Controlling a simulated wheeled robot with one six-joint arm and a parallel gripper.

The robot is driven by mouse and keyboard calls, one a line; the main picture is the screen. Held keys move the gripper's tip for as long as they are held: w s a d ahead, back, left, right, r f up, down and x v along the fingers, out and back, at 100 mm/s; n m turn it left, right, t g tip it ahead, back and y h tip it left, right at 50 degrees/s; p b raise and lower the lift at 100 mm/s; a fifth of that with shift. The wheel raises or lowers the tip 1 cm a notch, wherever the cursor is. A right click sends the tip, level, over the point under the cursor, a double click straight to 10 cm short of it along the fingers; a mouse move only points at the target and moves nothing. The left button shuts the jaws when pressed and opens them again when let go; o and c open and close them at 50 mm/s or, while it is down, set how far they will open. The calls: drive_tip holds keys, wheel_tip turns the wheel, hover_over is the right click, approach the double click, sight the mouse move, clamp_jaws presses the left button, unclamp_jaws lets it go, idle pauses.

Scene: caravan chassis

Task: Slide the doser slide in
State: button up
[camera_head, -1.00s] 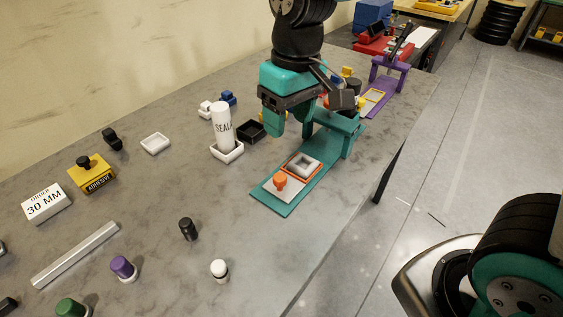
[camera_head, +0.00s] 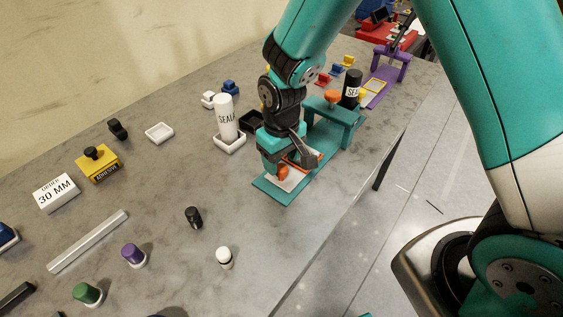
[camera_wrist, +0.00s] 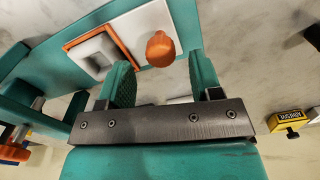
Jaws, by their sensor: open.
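The doser slide is a white plate (camera_wrist: 143,25) with an orange knob (camera_wrist: 160,48) on it. It lies on a teal base (camera_head: 277,193), pulled out in front of a teal bridge (camera_head: 335,117). An orange-edged frame with a white square cup (camera_wrist: 92,52) sits beside the plate, nearer the bridge. My gripper (camera_wrist: 162,72) is open, with the knob lined up between its two teal fingers in the wrist view. In the head view, my gripper (camera_head: 284,160) is low over the slide and hides part of it. Whether a finger touches the knob I cannot tell.
A black bottle (camera_head: 351,88) stands behind the bridge. A white SEAL bottle (camera_head: 225,120) stands in a white tray left of my gripper. A purple doser (camera_head: 388,68) is farther back.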

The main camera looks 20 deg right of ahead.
drive_tip(key=shift+f, duration=1.3)
